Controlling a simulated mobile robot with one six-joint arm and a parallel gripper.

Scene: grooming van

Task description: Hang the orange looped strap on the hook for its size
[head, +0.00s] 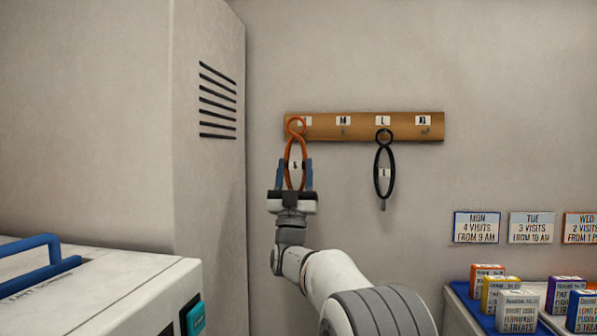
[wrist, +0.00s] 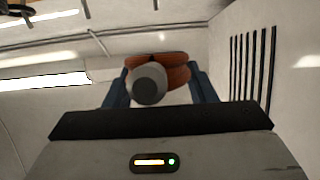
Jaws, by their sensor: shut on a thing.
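The orange looped strap (head: 288,152) is upright, with a small loop at its top and a white tag in its lower loop that seems to read S. My gripper (head: 294,172) is shut on its lower loop, with a blue finger on each side. The strap's top loop overlaps the left end of the wooden hook rail (head: 362,127), by a partly covered label. I cannot tell whether the loop is around a hook there. In the wrist view the orange strap (wrist: 177,75) shows between the fingers, behind a grey round end (wrist: 149,85).
A black looped strap (head: 378,172) tagged L hangs under the rail's L label. The M place (head: 343,122) and the far right place (head: 424,124) hold no strap. A tall vented cabinet (head: 210,150) stands left. Small boxes (head: 518,312) stand lower right, below day cards (head: 477,227).

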